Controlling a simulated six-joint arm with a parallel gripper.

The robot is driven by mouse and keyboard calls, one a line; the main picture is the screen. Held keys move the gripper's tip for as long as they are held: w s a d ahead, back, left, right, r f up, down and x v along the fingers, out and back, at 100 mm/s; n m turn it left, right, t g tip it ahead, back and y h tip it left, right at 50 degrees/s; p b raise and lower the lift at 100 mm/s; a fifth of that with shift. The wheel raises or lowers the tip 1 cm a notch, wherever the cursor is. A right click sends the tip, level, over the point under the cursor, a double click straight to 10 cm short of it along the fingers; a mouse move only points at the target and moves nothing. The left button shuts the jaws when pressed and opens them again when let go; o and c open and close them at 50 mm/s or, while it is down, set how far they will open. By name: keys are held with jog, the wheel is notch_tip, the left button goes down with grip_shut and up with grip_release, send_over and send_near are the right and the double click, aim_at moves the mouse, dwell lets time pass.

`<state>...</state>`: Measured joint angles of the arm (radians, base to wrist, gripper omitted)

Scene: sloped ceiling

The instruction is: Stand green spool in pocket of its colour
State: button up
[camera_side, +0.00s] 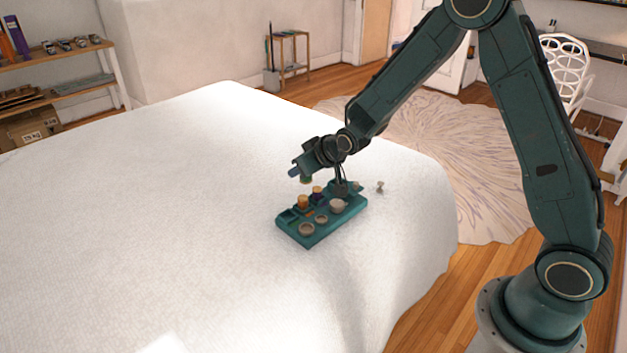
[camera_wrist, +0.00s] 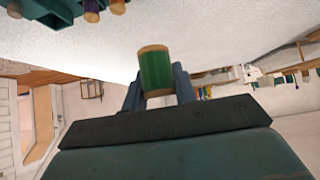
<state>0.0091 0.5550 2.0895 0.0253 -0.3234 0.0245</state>
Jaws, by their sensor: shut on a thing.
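The green spool (camera_wrist: 155,72), with tan wooden ends, is held between the two fingers of my gripper (camera_wrist: 158,88) in the wrist view. In the side view my gripper (camera_side: 299,174) is shut on the spool (camera_side: 306,180), above the back left part of the teal tray (camera_side: 312,241), clear of it. The tray lies on the white bed and has several pockets.
An orange spool (camera_side: 303,202) and a purple spool (camera_side: 317,192) stand in the tray. A small pale object (camera_side: 380,187) lies on the bed right of the tray. The bed left of the tray is clear.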

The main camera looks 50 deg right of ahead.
jog(key=r, duration=0.1)
send_over(286, 216)
jog(key=shift+m, duration=0.3)
notch_tip(286, 216, down, 16)
dwell(0.7)
jog(key=shift+f, duration=0.15)
jog(key=shift+f, duration=1.8)
jog(key=shift+f, duration=0.1)
jog(key=o, duration=1)
jog(key=shift+s+f+h, duration=0.1)
jog(key=shift+s+h, duration=0.05)
jog(key=shift+h, duration=0.15)
jog(key=shift+c, duration=0.2)
jog(key=shift+r, duration=0.2)
